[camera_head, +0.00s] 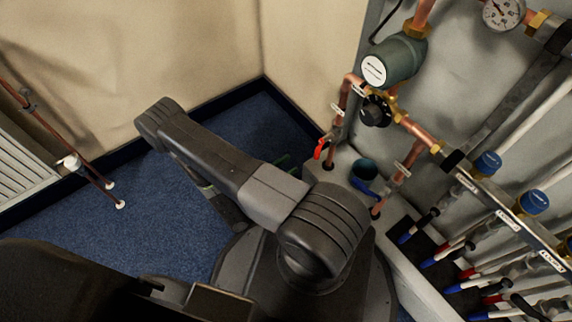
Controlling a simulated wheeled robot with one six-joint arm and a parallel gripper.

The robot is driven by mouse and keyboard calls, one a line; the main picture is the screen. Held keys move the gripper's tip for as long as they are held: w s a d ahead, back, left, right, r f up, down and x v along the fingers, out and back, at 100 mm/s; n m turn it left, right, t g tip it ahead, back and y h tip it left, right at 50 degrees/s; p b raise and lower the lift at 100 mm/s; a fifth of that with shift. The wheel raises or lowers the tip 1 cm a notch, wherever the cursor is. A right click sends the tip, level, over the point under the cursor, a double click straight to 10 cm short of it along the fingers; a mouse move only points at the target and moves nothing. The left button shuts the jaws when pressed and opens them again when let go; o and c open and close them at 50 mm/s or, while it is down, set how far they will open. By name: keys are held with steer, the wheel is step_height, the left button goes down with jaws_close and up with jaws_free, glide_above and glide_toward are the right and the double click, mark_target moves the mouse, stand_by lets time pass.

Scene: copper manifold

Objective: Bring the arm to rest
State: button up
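My arm shows in the head view as dark grey links. A thick joint sits at the lower middle, and a long link reaches up and left to another joint near the wall. Part of a further link shows below and behind the long one. My gripper cannot be made out in this view, so I cannot see its fingers or whether it holds anything.
On the right is a copper manifold with a green pump (402,60), a pressure gauge (503,12), a red-handled valve (320,149) and blue caps (487,164). Copper pipes (62,140) and a white radiator (22,168) stand at left. Blue carpet (165,225) is open between.

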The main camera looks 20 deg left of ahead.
mark_target(315, 155)
stand_by(0.3)
steer(key=w+d+b, duration=0.1)
steer(key=w+d, duration=0.3)
steer(key=w+d+b, duration=0.2)
steer(key=w+d, duration=0.2)
steer(key=shift+w+d, duration=0.15)
steer(key=shift+d, duration=0.15)
steer(key=shift+w+d+r, duration=0.15)
steer(key=shift+w+d, duration=0.1)
steer(key=shift+a, duration=0.1)
stand_by(0.5)
